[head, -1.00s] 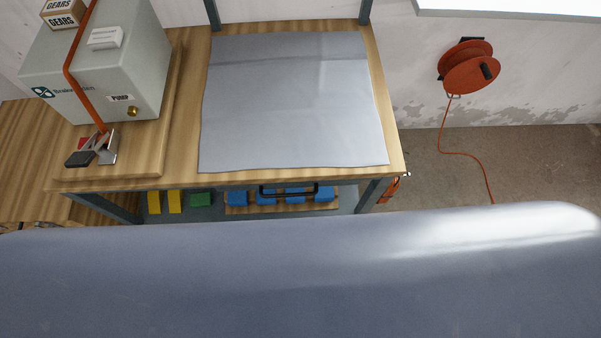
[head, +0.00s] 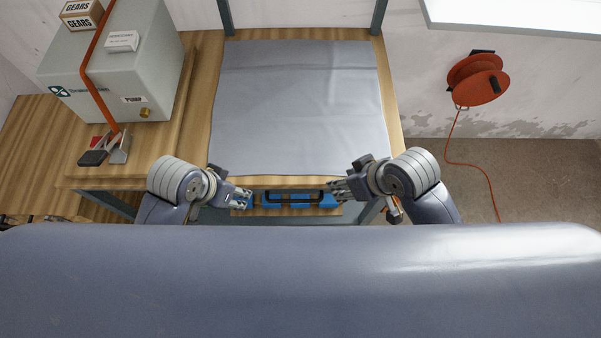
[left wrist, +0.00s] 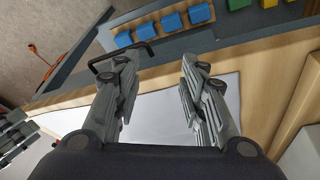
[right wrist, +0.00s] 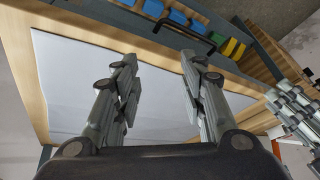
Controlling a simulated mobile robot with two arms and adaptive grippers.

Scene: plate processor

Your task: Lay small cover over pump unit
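The small cover (head: 300,100) is a grey sheet lying flat on the wooden workbench, nearly reaching its front edge. It shows pale between my fingers in the left wrist view (left wrist: 158,122) and in the right wrist view (right wrist: 80,90). The pump unit (head: 150,75) is a pale grey-green box labelled "PUMP" at the bench's left, with an orange strap over it. My left gripper (head: 246,198) is at the front edge, by the cover's near left part. My right gripper (head: 335,189) is there by the near right part. Both are open and empty, apart from the cover.
A lower shelf under the bench holds blue blocks (head: 290,197) and a black handle. An orange cable reel (head: 478,78) hangs on the wall at right.

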